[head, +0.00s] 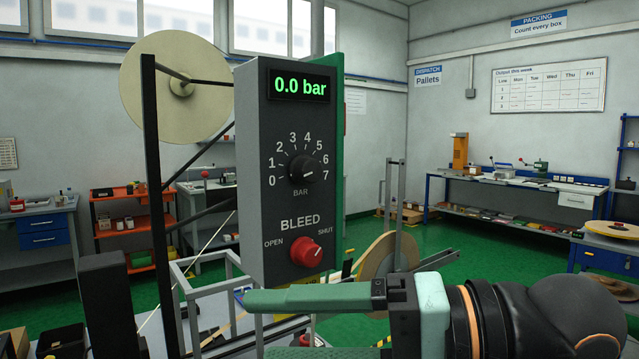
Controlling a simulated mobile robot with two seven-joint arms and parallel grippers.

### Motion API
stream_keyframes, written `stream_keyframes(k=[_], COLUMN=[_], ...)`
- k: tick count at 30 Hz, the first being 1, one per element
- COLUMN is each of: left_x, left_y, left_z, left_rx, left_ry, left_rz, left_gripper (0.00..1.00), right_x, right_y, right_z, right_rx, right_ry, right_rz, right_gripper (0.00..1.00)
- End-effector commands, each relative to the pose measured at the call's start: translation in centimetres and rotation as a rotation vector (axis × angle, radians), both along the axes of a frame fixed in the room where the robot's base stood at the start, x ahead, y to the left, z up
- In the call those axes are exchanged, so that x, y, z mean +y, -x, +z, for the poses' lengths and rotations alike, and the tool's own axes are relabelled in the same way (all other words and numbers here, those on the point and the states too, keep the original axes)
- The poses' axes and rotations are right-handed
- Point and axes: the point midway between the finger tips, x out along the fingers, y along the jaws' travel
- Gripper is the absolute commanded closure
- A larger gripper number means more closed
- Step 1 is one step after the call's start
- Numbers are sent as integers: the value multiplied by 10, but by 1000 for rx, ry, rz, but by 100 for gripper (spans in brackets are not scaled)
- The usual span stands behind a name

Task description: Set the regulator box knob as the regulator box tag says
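The grey regulator box (262,215) stands upright at the centre. Its green display (299,86) reads 0.0 bar. The black BAR knob (302,168) sits inside a 0 to 7 scale, its white mark pointing right and slightly down, near 7. Below it, the red BLEED knob (306,252) has its mark toward SHUT. A yellow tag (310,279) shows at the box's lower edge, mostly hidden behind my gripper; its text cannot be read. My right gripper (256,326) comes in from the right, below the box, with its green fingers apart and nothing seen between them. My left gripper is not in view.
A large pale reel (173,82) on a black post (154,200) stands left of the box. A tan reel (388,262) stands behind, to the right. Metal frame bars (192,300) rise at lower left. The space in front of the box face is clear.

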Motion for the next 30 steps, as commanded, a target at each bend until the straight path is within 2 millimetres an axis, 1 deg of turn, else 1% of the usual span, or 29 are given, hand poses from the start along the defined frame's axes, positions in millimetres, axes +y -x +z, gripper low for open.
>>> stream_keyframes(k=[1, 4, 6, 9, 12, 16, 20, 23, 30], left_x=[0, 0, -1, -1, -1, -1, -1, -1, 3], left_y=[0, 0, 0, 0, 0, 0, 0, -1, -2], left_z=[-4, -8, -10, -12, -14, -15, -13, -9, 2], left_rx=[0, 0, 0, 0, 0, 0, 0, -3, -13], left_ry=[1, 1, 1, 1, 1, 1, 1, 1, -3], left_rz=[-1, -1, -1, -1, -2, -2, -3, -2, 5], left_gripper=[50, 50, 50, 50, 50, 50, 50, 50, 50], right_x=[-6, -23, -37, -59, -76, -89, -90, -82, -55], right_y=[-3, -14, -21, -26, -26, -25, -29, -40, -82], right_z=[7, 23, 40, 67, 89, 107, 113, 113, 114], right_rx=[-193, -549, -765, -1009, -1174, -1285, -1312, -1309, -1306], right_ry=[91, 278, 399, 548, 658, 739, 762, 762, 759], right_rz=[-53, -169, -255, -370, -463, -537, -556, -553, -551], right_gripper=[32, 32, 32, 32, 32, 32, 32, 32, 32])
